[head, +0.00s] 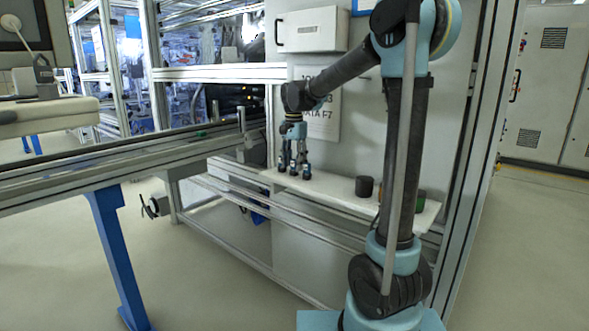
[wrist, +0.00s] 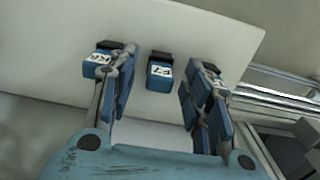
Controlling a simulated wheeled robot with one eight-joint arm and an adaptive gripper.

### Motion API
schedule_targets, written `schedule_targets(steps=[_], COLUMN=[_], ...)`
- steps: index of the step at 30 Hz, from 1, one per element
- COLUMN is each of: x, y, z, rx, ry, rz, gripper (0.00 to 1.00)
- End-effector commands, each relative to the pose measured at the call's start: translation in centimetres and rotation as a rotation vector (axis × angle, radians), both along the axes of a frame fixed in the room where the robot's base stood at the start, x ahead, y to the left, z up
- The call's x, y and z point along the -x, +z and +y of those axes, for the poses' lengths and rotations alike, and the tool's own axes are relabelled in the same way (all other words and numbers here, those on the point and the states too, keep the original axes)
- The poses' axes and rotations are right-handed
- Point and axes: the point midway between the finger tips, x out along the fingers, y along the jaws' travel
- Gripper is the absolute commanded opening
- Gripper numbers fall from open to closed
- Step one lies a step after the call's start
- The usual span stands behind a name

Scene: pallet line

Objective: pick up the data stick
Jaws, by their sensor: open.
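Several small blue-and-black data sticks with white labels stand on a white shelf (head: 335,186). In the wrist view, one data stick (wrist: 159,78) lies between my open fingers, apart from both. Another stick (wrist: 101,60) is beside the left finger, and a third (wrist: 216,78) is partly hidden behind the right finger. The label letters are too small to read surely. My gripper (wrist: 163,65) is open and empty. In the head view my gripper (head: 294,160) points down at the sticks at the shelf's left part.
A dark cylinder (head: 364,186) stands on the shelf to the right, with a greenish object (head: 420,201) partly behind my arm. A sign (head: 322,108), partly hidden by my arm, hangs on the panel behind. A rail conveyor (head: 110,160) runs at left.

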Motion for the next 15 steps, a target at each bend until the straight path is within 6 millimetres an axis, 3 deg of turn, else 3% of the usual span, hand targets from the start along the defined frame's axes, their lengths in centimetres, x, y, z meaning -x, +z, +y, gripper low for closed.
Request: schedule_targets(steps=[1, 3, 6, 15], x=[0.00, -0.01, -0.01, -0.01], y=[0.01, 0.01, 0.02, 0.04], z=[0.00, -0.01, -0.01, -0.02], rx=[0.000, 0.000, 0.000, 0.000], ry=[0.000, 0.000, 0.000, 0.000], rz=[0.000, 0.000, 0.000, 0.000], gripper=[0.40, 0.25, 0.09, 0.09])
